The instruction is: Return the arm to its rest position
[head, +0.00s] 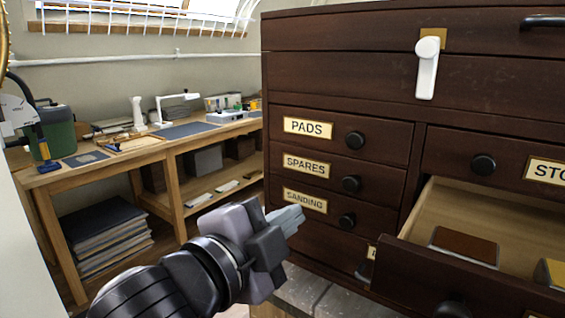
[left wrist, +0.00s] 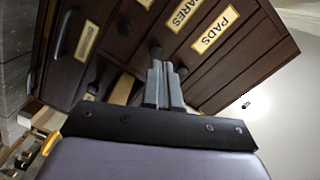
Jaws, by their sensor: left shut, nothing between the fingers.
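My left gripper (head: 290,220) is in front of the dark wooden cabinet (head: 340,85), close to the drawer labelled SANDING (head: 304,200). Its two grey fingers are together with nothing between them. In the left wrist view the shut fingers (left wrist: 164,84) point toward the cabinet drawers, near a round black knob. I cannot tell whether they touch the cabinet. My right gripper is not in view.
A drawer (head: 425,275) at the lower right stands open, with a brown block (head: 464,245) and a yellow-edged item (head: 552,272) inside. A white handle (head: 427,68) hangs on the cabinet's upper front. A wooden workbench (head: 110,165) with tools stands at the left.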

